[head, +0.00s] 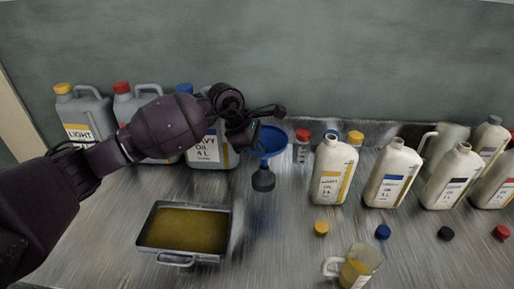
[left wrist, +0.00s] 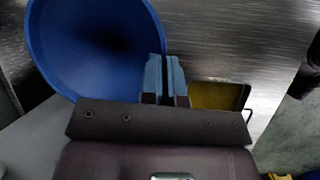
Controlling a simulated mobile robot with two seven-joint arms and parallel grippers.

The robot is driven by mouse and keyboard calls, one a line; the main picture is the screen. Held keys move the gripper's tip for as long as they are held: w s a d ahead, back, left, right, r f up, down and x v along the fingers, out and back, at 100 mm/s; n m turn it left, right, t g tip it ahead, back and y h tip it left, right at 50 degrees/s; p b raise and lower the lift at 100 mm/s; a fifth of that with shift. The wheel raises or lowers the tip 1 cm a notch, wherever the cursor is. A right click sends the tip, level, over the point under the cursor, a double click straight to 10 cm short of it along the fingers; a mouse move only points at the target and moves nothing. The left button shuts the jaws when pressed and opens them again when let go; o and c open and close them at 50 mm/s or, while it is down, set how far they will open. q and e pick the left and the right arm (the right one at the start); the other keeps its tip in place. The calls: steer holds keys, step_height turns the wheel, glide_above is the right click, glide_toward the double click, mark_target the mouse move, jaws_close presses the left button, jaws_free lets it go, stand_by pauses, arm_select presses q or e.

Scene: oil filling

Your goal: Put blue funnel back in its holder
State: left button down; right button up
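The blue funnel (head: 270,141) is near the middle of the head view, wide mouth up and slightly tilted. A dark piece (head: 263,181) shows directly under it; I cannot tell whether this is its lower part or the holder. My left gripper (head: 254,118) reaches in from the left to the funnel's rim. In the left wrist view the funnel (left wrist: 92,45) fills the upper left, and the gripper fingers (left wrist: 166,78) are close together at its rim, shut on it. No holder can be clearly made out. My right gripper is not in view.
A metal tray of yellow-brown oil (head: 187,229) lies at front left on the metal table. Grey canisters (head: 85,117) stand behind my arm. White oil bottles (head: 334,171) line the right, with loose caps (head: 383,232) and a clear jug (head: 361,266) in front. Small capped bottles (head: 301,150) stand behind.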

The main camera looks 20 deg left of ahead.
arm_select(q)
steer(key=shift+s+f+b, duration=0.1)
steer(key=shift+f+b, duration=0.7)
steer(key=shift+f, duration=1)
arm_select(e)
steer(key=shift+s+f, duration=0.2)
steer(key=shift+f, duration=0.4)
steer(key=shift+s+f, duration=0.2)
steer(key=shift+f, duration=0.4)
arm_select(q)
steer(key=c, duration=1.3)
jaws_free()
steer(key=shift+o, duration=0.2)
steer(key=v, duration=1.1)
steer(key=shift+p, duration=0.35)
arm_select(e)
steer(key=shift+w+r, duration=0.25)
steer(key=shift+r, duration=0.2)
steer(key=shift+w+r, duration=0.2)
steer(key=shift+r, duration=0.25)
